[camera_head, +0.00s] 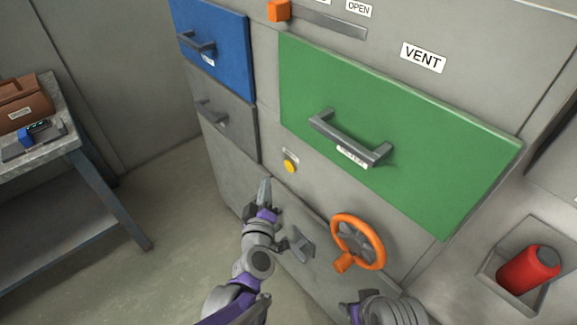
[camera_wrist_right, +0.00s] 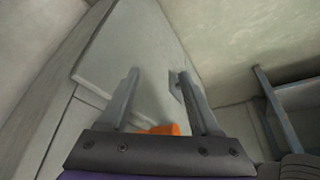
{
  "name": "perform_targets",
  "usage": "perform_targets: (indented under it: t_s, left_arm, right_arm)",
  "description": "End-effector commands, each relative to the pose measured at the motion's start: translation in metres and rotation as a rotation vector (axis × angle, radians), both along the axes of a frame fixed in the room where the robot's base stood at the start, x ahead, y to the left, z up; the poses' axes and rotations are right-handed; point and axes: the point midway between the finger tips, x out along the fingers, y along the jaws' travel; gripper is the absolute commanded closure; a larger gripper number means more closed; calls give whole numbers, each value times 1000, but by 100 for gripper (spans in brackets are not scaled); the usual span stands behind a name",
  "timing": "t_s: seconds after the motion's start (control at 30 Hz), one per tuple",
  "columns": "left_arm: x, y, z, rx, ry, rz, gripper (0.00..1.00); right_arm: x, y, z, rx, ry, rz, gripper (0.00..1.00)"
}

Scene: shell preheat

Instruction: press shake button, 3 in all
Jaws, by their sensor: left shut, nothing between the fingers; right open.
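A round yellow button (camera_head: 290,166) sits on the grey cabinet front, below a small label too small to read; it is the only push button I can make out. My left gripper (camera_head: 264,188) is shut and empty, with its tips pointing up. In the picture it is just below and left of the button, and a gap shows between them. My right gripper (camera_wrist_right: 160,88) is open and empty in the right wrist view, above an orange piece at the lower edge. The button is not seen in that view.
An orange handwheel (camera_head: 378,246) and a grey lever (camera_head: 300,246) stick out right of my left gripper. Blue (camera_head: 228,62), grey (camera_head: 226,125) and green (camera_head: 420,140) panels carry handles. A red cylinder (camera_head: 528,270) sits at right. A side table (camera_head: 60,145) stands left.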

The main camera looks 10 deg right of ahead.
Motion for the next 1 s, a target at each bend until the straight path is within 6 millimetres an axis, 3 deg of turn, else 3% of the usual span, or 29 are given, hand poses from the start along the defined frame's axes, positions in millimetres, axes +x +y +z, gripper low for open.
perform_targets:
  t_s: [0.03, 0.33, 1.0]
  left_arm:
    - [0, 0, 0, 0, 0, 0, 100]
    - [0, 0, 0, 0, 0, 0, 100]
    - [0, 0, 0, 0, 0, 0, 100]
  right_arm:
    - [0, 0, 0, 0, 0, 0, 46]
    - [0, 0, 0, 0, 0, 0, 100]
    - [0, 0, 0, 0, 0, 0, 100]
